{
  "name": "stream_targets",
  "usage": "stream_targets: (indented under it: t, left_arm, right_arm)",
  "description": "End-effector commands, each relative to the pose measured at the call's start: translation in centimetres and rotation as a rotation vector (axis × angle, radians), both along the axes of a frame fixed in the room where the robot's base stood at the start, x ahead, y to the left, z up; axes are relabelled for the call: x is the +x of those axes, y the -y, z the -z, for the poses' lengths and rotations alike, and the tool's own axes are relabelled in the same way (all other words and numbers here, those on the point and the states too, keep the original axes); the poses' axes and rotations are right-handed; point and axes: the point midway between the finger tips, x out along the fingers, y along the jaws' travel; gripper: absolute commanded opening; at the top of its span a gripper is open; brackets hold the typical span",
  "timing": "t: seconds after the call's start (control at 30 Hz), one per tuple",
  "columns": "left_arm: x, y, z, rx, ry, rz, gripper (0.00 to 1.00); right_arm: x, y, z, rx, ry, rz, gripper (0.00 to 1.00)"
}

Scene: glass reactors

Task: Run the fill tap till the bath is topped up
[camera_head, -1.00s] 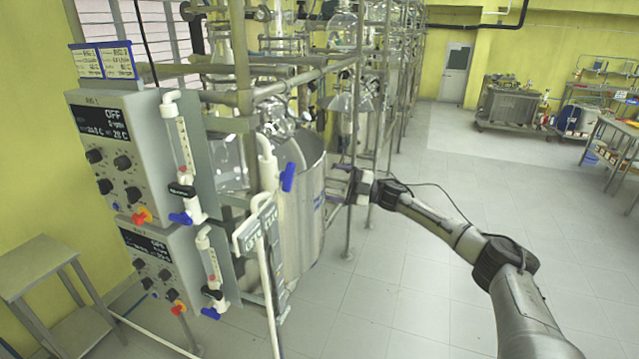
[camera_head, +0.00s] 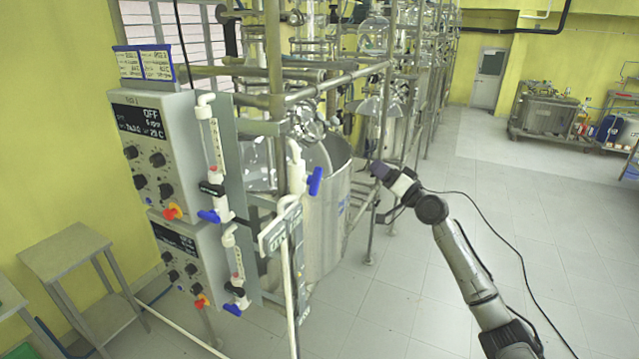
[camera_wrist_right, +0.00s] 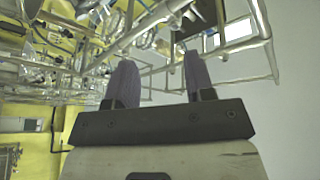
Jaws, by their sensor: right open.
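The fill tap (camera_head: 315,181) has a blue handle on a white upright pipe, in front of the steel bath (camera_head: 328,220). The handle stands roughly upright. The round, open-topped bath sits inside the metal frame, and its water level cannot be seen. My right gripper (camera_head: 377,170) is to the right of the bath and tap, apart from both. In the right wrist view, its two purple-grey fingers (camera_wrist_right: 160,65) are spread with nothing between them. My left gripper is not in view.
Control boxes (camera_head: 155,150) with knobs and blue-handled valves stand left of the bath. Steel frame posts (camera_head: 378,165) and glassware are close to my right gripper. A small metal table (camera_head: 65,255) is at the left.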

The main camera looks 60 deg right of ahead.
Motion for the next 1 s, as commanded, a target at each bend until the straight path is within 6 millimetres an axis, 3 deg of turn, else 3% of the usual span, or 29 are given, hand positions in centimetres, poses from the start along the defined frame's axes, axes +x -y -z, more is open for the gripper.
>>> stream_targets:
  t: [0.1, 0.2, 0.4, 0.53, 1.0]
  left_arm:
    - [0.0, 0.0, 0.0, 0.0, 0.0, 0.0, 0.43]
    - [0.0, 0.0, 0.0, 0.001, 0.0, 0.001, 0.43]
    - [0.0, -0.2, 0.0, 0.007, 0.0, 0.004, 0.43]
    - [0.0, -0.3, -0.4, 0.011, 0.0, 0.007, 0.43]
    - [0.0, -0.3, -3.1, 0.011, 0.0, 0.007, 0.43]
  right_arm:
    - [1.0, -2.9, 1.7, 0.027, -0.117, -0.173, 0.49]
    - [1.2, -4.5, 2.9, 0.017, -0.197, -0.268, 0.49]
    - [1.4, -5.8, 4.4, -0.047, -0.3, -0.34, 0.49]
    - [2.2, -5.8, 4.3, -0.071, -0.302, -0.337, 0.49]
    - [10.6, -6.5, 4.1, -0.068, -0.299, -0.333, 0.49]
